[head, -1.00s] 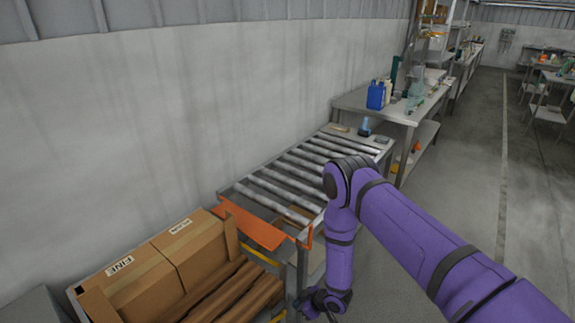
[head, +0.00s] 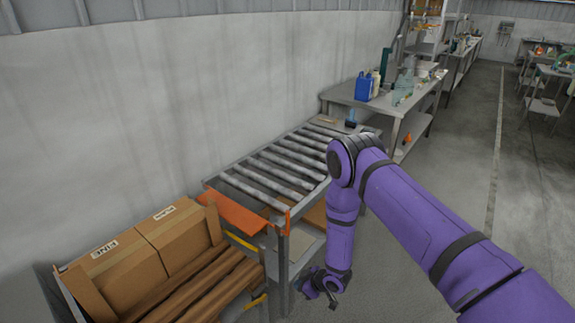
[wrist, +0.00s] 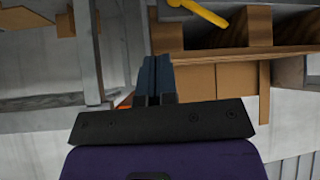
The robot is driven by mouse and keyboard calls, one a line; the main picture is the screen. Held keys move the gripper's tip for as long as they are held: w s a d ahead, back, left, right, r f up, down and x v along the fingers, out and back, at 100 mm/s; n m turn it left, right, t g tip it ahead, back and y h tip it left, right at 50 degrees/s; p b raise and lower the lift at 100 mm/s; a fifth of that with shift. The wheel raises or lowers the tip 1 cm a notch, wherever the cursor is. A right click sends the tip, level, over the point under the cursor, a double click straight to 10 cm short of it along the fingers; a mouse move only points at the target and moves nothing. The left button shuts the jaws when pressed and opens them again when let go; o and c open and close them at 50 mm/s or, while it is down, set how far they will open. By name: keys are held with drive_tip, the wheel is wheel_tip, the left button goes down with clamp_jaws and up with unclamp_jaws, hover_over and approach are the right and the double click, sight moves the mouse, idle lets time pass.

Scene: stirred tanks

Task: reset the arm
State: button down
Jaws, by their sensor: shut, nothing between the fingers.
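My gripper (wrist: 154,80) shows in the wrist view with its two dark fingers together and nothing between them. In the head view my purple arm reaches in from the lower right, bends at the elbow and hangs down. My gripper (head: 328,291) is low there, at the right of the roller conveyor's near leg, small and partly hidden by the wrist.
The roller conveyor (head: 278,172) with an orange end plate (head: 232,208) stands left of my arm. Cardboard boxes (head: 160,248) lie at the lower left. A steel table (head: 352,95) with bottles stands behind. Open floor (head: 450,190) lies to the right.

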drive_tip(key=w+d+r+m+t+h, duration=0.1)
drive_tip(key=w+r, duration=0.3)
drive_tip(key=r, duration=0.2)
drive_tip(key=w+d+r+h, duration=0.1)
drive_tip(key=w+d+r, duration=0.1)
drive_tip(key=w+r, duration=0.35)
drive_tip(key=s+d+r+m+t+h, duration=0.15)
drive_tip(key=d+r, duration=0.45)
drive_tip(key=r, duration=1.1)
drive_tip(key=d+r+m+h, duration=0.3)
drive_tip(key=d+r, duration=0.3)
drive_tip(key=r, duration=1.1)
drive_tip(key=s+d+r+m+h, duration=0.15)
drive_tip(key=s+d+r, duration=0.25)
drive_tip(key=s+r, duration=0.45)
drive_tip(key=s+d+r+m, duration=0.3)
drive_tip(key=s+d+r, duration=0.1)
drive_tip(key=s+r, duration=0.4)
drive_tip(key=s+d+r+m, duration=0.1)
drive_tip(key=s+r, duration=0.2)
drive_tip(key=s, duration=0.7)
drive_tip(key=s+d+r+m+g, duration=0.1)
drive_tip(key=s+d+r+m, duration=0.1)
drive_tip(key=s, duration=0.9)
drive_tip(key=shift+r, duration=0.5)
drive_tip(key=shift+w, duration=0.1)
